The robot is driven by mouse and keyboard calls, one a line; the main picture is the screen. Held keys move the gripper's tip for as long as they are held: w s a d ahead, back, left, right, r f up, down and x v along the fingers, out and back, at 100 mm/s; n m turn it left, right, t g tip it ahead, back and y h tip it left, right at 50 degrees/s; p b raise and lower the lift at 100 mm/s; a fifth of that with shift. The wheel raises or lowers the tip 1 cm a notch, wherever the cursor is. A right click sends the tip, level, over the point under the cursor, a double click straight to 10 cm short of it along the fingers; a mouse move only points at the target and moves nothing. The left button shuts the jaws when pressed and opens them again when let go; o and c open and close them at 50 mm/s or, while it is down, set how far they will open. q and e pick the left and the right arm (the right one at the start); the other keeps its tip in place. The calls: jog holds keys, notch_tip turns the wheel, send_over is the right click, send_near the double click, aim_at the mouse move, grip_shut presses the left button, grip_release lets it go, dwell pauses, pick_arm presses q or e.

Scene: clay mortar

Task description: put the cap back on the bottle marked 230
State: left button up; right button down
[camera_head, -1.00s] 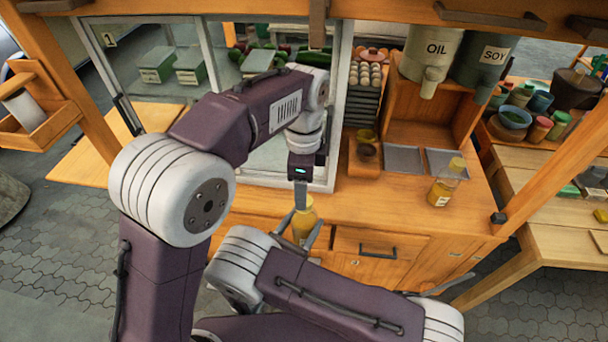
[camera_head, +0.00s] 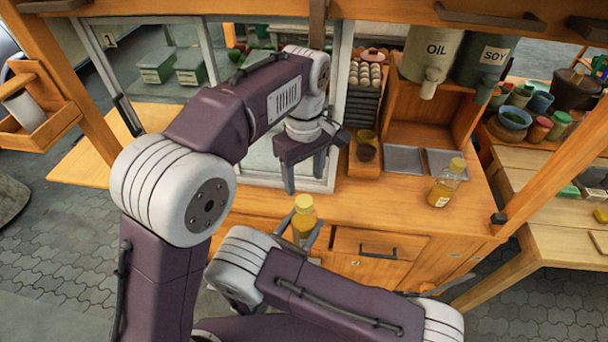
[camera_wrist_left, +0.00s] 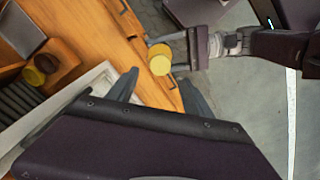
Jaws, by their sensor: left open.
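A bottle (camera_head: 302,232) of yellow liquid stands upright between my right gripper's fingers at the counter's front edge. Its yellow cap (camera_head: 304,202) sits on its top; I cannot tell how tightly. The cap also shows in the left wrist view (camera_wrist_left: 160,65). My right gripper (camera_head: 303,240) is shut on this bottle, its fingers partly hidden by the arm. My left gripper (camera_head: 305,175) is open and empty, above and behind the cap, apart from it. A second yellow bottle (camera_head: 441,190) with a yellow cap stands on the counter at right. The number 230 is not readable on either label.
Two grey trays (camera_head: 403,159) lie on the wooden counter (camera_head: 385,208). OIL (camera_head: 430,55) and SOY (camera_head: 484,60) dispensers hang above. A glass-sided case with a white frame (camera_head: 338,110) stands behind my left arm. The counter between the two bottles is clear.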

aim_at(304, 200)
pick_arm(q)
notch_tip(304, 200, down, 8)
jog(key=shift+f, duration=0.1)
dwell(0.5)
grip_shut()
